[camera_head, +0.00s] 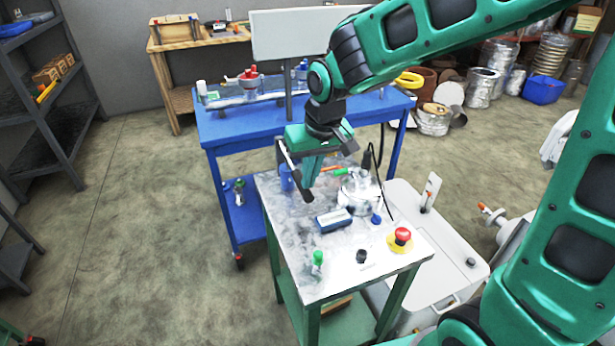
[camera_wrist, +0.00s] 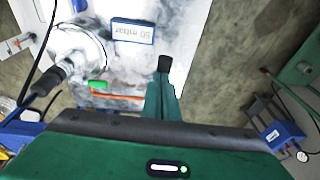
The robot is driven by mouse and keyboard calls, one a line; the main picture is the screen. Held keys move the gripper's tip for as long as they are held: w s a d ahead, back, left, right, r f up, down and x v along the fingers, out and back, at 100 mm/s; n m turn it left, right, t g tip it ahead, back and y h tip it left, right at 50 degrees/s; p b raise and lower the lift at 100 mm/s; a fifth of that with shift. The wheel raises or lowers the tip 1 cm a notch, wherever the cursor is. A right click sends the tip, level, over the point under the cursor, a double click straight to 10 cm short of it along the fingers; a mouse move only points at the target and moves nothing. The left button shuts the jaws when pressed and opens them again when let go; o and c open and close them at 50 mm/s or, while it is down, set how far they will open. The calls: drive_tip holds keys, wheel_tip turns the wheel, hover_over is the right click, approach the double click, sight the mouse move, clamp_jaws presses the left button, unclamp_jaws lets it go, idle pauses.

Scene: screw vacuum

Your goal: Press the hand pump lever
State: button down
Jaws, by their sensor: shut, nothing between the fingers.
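My gripper (camera_head: 309,180) hangs fingers-down over the left back part of the metal-topped bench (camera_head: 285,220). Its green fingers are together and hold nothing. A bar with a black grip (camera_head: 298,188), which looks like the pump lever, is close beside the fingers on their left. In the wrist view a black grip (camera_wrist: 164,63) shows just beyond the fingertips (camera_wrist: 163,86); I cannot tell whether they touch. A blue body (camera_head: 287,178) behind the bar is partly hidden. The lever's pivot is not clear.
A round clear vessel (camera_head: 358,192) with a black handle and a blue "50 mbar" display (camera_head: 333,220) stand close right of my gripper. A red stop button (camera_head: 402,236) and a green-topped valve (camera_head: 317,260) are nearer. A blue table (camera_head: 232,133) stands behind.

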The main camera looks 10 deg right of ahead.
drive_tip(key=s+d+r, duration=0.2)
drive_tip(key=s+r, duration=0.4)
drive_tip(key=r, duration=0.5)
drive_tip(key=shift+d+r, duration=0.2)
drive_tip(key=shift+r, duration=0.1)
idle(0.6)
drive_tip(key=s+d+f+m+h, duration=0.1)
drive_tip(key=s+d+f+m, duration=0.15)
drive_tip(key=d, duration=0.55)
drive_tip(key=s+d+f+m, duration=0.1)
drive_tip(key=s+d+m, duration=0.15)
drive_tip(key=d, duration=0.55)
drive_tip(key=s+d+f+m+g, duration=0.1)
drive_tip(key=s+d+f, duration=0.1)
drive_tip(key=s+d, duration=0.2)
drive_tip(key=s+d+f+m+g, duration=0.1)
drive_tip(key=s+d, duration=0.4)
drive_tip(key=s, duration=0.5)
wheel_tip(320, 180, down, 3)
drive_tip(key=shift+s+d+r+m+g, duration=0.15)
drive_tip(key=shift+s+d+m+g, duration=0.15)
drive_tip(key=shift+m, duration=0.4)
